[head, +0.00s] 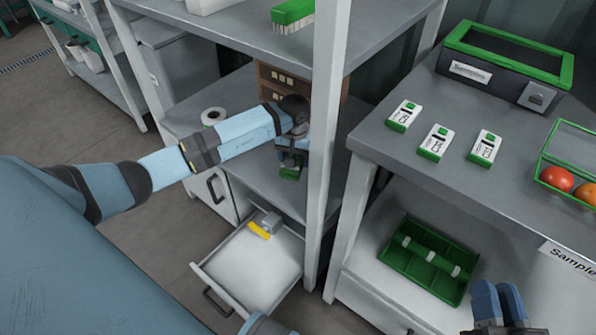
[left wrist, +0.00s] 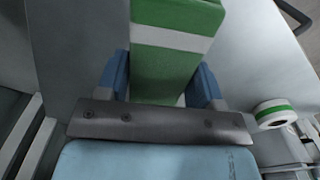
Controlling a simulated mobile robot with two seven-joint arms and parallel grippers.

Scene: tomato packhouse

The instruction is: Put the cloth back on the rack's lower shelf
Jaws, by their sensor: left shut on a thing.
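My left gripper (head: 290,158) is shut on the green cloth (head: 289,173), over the rack's lower shelf (head: 260,183). In the left wrist view the cloth (left wrist: 165,70) is a folded green block with a white stripe, between the blue fingers of my left gripper (left wrist: 165,85). I cannot tell whether the cloth touches the shelf. My right gripper (head: 498,302) is at the lower right, its blue fingers together with nothing seen between them.
A white post (head: 325,130) stands just right of the cloth. A brown box (head: 268,82) and a tape roll (head: 213,116) are on the lower shelf. Below, an open drawer (head: 205,272) holds a yellow-and-grey tool (head: 264,227). A green tray (head: 388,262) lies at right.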

